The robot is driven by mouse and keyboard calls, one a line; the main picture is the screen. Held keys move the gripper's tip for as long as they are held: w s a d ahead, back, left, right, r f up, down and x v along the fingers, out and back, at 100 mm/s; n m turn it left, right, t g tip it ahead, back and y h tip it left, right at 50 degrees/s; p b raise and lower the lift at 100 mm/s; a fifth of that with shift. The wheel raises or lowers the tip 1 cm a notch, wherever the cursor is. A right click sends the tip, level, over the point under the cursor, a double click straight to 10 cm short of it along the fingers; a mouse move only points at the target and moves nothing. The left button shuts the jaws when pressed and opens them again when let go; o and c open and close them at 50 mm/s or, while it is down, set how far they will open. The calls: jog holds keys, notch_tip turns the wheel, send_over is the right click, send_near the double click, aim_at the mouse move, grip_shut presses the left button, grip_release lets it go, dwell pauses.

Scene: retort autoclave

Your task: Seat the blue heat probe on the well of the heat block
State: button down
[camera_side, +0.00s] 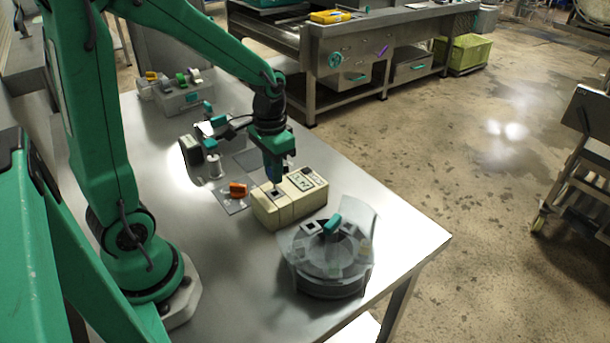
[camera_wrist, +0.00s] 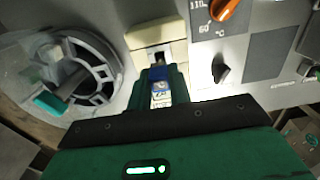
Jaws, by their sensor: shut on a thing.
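The cream heat block (camera_side: 290,201) stands on the steel table, with a dark square well opening (camera_side: 277,192) on its top. It also shows in the wrist view (camera_wrist: 145,36), straight ahead of the fingers. My gripper (camera_side: 273,172) points down over the block's left part and is shut on the blue heat probe (camera_wrist: 160,73). The probe's blue body and a pale label show between the green fingers in the wrist view. Its lower end is close to the well; I cannot tell whether it touches or has entered. The fingers hide most of the probe in the side view.
A round grey drum (camera_side: 325,284) with a clear cover and teal handle stands in front of the block. An orange knob (camera_side: 238,189) on a grey panel lies left of it. A spool (camera_side: 215,166) and a grey rack (camera_side: 182,99) stand farther back. The table's right edge is near.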

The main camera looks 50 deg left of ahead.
jog(key=shift+f, duration=1.95)
dwell(2.3)
jog(key=c, duration=0.8)
grip_release()
jog(key=shift+r, duration=0.15)
jog(key=shift+r, duration=3.35)
